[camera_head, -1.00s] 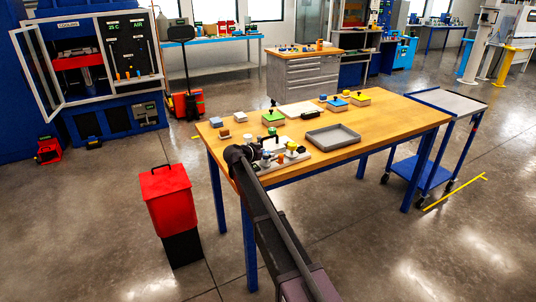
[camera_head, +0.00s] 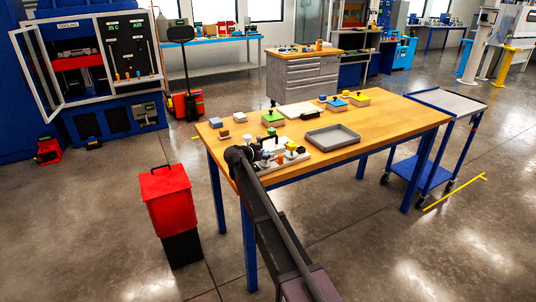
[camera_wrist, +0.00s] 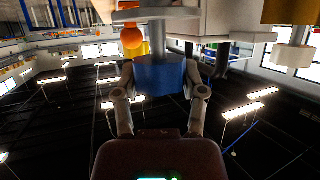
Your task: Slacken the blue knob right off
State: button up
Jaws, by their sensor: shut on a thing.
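The blue knob (camera_wrist: 160,76) sits at the end of a grey stem in the wrist view. My gripper (camera_wrist: 161,84) has one finger on each side of the knob and is shut on it. In the head view my gripper (camera_head: 259,149) is at the near left part of the table, over a pale fixture plate (camera_head: 284,163). A small blue patch (camera_head: 266,155) shows there, partly hidden by my gripper. The knob's thread is not visible.
An orange knob (camera_wrist: 132,37) is close by on the left in the wrist view, and yellow and white parts (camera_wrist: 291,57) are on the right. A grey tray (camera_head: 332,138) and several small blocks lie on the wooden table (camera_head: 395,115). A red bin (camera_head: 168,200) stands left.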

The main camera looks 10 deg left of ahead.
jog(key=shift+a+n+t+y, duration=0.1)
jog(key=shift+n+t+y, duration=0.2)
jog(key=shift+n+y, duration=0.35)
jog(key=shift+s+n+t+y, duration=0.1)
jog(key=shift+n+t+y, duration=0.3)
jog(key=shift+n+y, duration=0.5)
jog(key=shift+n+t+y, duration=0.5)
jog(key=shift+n+y, duration=0.85)
jog(key=shift+y, duration=0.4)
jog(key=shift+n+y, duration=0.4)
jog(key=shift+y, duration=0.1)
jog(key=shift+n+g+y, duration=0.7)
jog(key=shift+n+y, duration=2)
jog(key=shift+y, duration=0.2)
jog(key=shift+n+g+y, duration=1)
jog(key=shift+n+y, duration=0.5)
jog(key=n+g+y, duration=0.2)
jog(key=n+g, duration=0.1)
jog(key=shift+w+n+y, duration=0.25)
jog(key=shift+n+y, duration=0.15)
jog(key=n+g+y, duration=0.1)
jog(key=n+g, duration=0.3)
jog(key=g, duration=0.1)
jog(key=shift+s+n+y, duration=0.1)
jog(key=shift+n+y, duration=0.2)
jog(key=shift+y, duration=0.1)
jog(key=shift+g, duration=0.3)
